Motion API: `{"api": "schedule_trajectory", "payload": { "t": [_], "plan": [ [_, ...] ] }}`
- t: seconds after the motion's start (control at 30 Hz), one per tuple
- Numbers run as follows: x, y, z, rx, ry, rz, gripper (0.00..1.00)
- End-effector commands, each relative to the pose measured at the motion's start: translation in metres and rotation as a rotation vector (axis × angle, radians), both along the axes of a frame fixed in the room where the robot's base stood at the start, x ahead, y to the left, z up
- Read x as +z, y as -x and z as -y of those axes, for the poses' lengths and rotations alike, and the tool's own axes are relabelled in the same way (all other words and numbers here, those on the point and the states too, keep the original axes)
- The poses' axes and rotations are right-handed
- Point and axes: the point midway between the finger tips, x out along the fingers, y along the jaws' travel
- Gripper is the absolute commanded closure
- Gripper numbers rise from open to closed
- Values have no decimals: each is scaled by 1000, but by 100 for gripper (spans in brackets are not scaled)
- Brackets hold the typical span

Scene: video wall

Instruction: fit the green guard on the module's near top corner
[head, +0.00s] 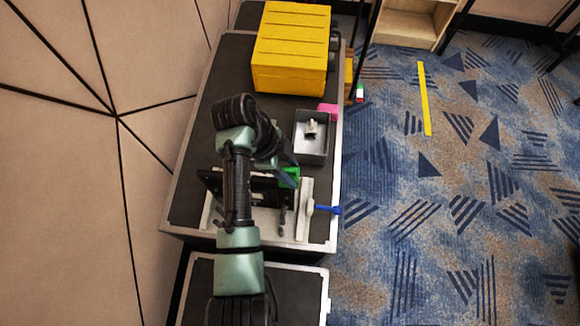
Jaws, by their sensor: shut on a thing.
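The green guard (290,177) is a small bright green piece at the tip of my gripper (288,169). My gripper is shut on it, and my wrist hides part of the jaws. The module (262,190) looks like a dark panel standing in a pale frame on the black-topped case. My arm crosses in front of the module and hides much of it. The guard appears at the module's upper right end in the picture. I cannot tell whether it touches the corner.
A grey open bin (311,150) with a small part inside stands behind the module. A pink block (327,110) and a yellow case (291,50) are farther back. A blue-handled tool (326,209) sits at the right edge. Carpet (430,220) on the right is mostly clear.

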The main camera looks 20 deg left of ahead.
Motion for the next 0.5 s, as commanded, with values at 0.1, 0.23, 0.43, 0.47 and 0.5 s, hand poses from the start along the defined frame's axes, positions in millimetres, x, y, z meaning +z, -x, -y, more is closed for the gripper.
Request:
{"api": "schedule_trajectory", "payload": {
  "t": [0.1, 0.23, 0.43, 0.47, 0.5],
  "plan": [
    [0, 0, 0, 0, 0, 0, 100],
    [0, 0, 0, 0, 0, 0, 100],
    [-6, 0, 0, 0, 0, 0, 100],
    [-7, 0, 0, 0, 0, 0, 100],
    [-9, 0, 0, 0, 0, 0, 100]
  ]
}}
